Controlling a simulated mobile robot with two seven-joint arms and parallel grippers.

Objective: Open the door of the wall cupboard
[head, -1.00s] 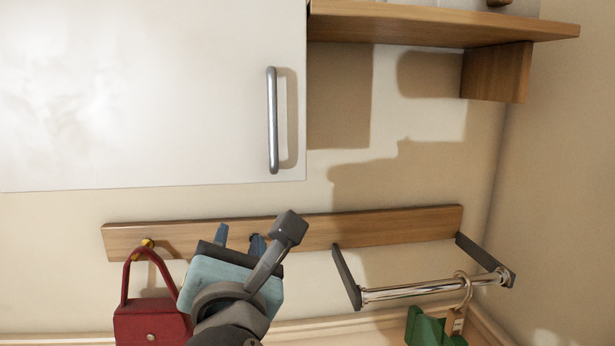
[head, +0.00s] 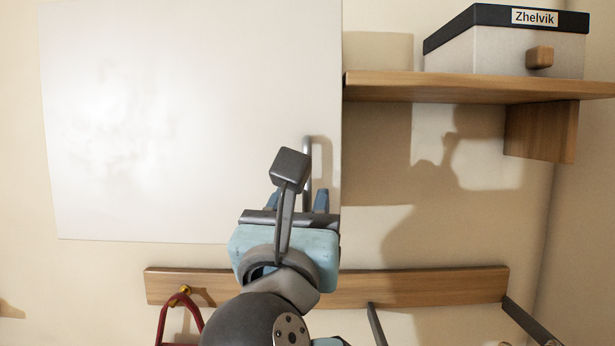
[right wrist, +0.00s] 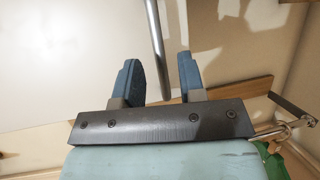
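The white wall cupboard door (head: 160,120) fills the left and middle of the head view and looks shut. Its vertical silver bar handle (head: 308,155) is near the door's right edge. My right gripper (head: 298,198) is at the handle's lower part, which it partly hides. In the right wrist view, my right gripper (right wrist: 158,75) is open, with its two blue fingers apart. My left gripper is out of view.
A wooden shelf (head: 470,88) right of the cupboard carries a grey box (head: 500,50) with a dark lid. Below is a wooden rail (head: 420,287) with a red bag (head: 165,322) on a peg. A metal bar (right wrist: 272,132) and green item (right wrist: 270,160) are low right.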

